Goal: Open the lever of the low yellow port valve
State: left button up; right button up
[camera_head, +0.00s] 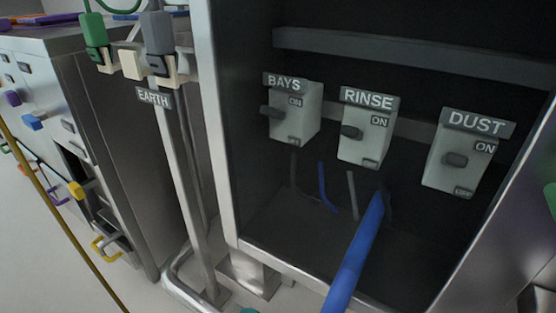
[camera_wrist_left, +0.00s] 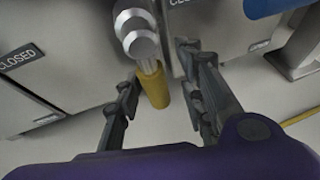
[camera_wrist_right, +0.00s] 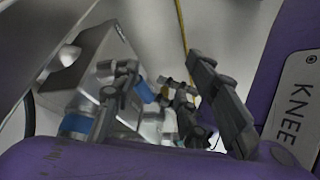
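In the left wrist view a yellow lever (camera_wrist_left: 154,88) hangs below a round silver valve fitting (camera_wrist_left: 138,32). My left gripper (camera_wrist_left: 158,72) is open, with one finger on each side of the yellow lever; I cannot tell whether either touches it. Panels beside it carry CLOSED labels (camera_wrist_left: 20,56). In the head view a small yellow lever (camera_head: 76,189) and a yellow handle (camera_head: 106,248) are low on the grey cabinet at the left; I cannot tell whether either is this lever. My right gripper (camera_wrist_right: 158,78) is open, its fingers apart. Neither gripper shows in the head view.
An open dark cabinet (camera_head: 216,130) holds switch boxes marked BAYS (camera_head: 298,118), RINSE (camera_head: 364,142) and DUST (camera_head: 458,165). A blue pipe (camera_head: 354,255) crosses its front. A grey block (camera_wrist_right: 88,68) and blue parts (camera_wrist_right: 76,124) are near my right gripper.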

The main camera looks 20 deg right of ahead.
pick_arm(q)
jog(key=shift+w, duration=0.1)
jog(key=v, duration=1.2)
pick_arm(e)
jog(key=shift+s+d, duration=0.1)
jog(key=shift+s, duration=0.4)
